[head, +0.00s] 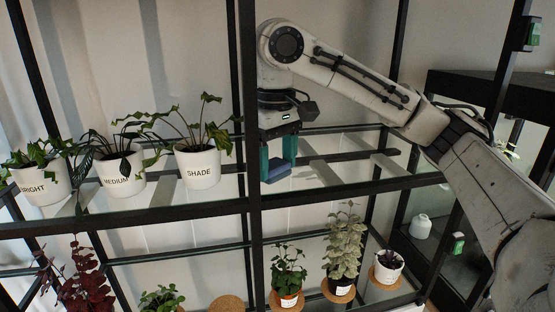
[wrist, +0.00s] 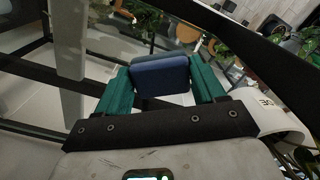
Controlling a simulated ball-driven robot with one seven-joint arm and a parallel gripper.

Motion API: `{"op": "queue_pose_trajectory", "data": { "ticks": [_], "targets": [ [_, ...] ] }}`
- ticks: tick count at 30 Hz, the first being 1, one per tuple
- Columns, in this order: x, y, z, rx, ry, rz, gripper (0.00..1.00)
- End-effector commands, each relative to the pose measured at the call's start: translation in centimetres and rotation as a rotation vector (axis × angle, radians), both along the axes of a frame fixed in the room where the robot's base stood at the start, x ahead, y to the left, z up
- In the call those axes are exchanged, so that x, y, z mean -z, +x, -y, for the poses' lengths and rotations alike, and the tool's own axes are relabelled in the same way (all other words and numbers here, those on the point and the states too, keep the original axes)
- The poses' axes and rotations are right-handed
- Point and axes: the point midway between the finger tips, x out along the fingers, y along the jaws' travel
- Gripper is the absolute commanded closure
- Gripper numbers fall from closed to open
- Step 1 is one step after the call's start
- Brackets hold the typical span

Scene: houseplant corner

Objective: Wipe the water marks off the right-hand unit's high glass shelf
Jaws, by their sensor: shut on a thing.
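My gripper (head: 277,160) has green fingers and is shut on a blue pad (head: 276,173), seen between the fingertips. The blue pad also shows large in the wrist view (wrist: 160,76), between both green fingers. In the head view the gripper points down over the left end of the right-hand unit's high glass shelf (head: 325,172), close to the black upright. I cannot tell whether the pad touches the glass. The shelf is otherwise bare, with pale streaks across it that could be marks or reflections; I cannot tell which.
White pots labelled BRIGHT (head: 43,187), MEDIUM (head: 122,181) and SHADE (head: 198,172) stand on the left unit's high shelf, left of the black upright (head: 248,100). Several potted plants, one a silvery plant (head: 343,250), stand on the lower shelf. A dark cabinet (head: 465,90) is at right.

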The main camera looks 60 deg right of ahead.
Motion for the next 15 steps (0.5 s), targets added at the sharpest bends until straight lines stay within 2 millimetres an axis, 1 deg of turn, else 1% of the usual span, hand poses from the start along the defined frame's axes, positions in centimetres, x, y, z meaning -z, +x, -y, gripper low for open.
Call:
{"op": "queue_pose_trajectory", "data": {
  "ticks": [9, 15],
  "targets": [
    [-0.3, -1.8, 1.5, -0.001, -0.002, 0.001, 0.64],
    [-0.3, -2.3, 1.9, -0.001, -0.001, 0.001, 0.64]
  ]
}}
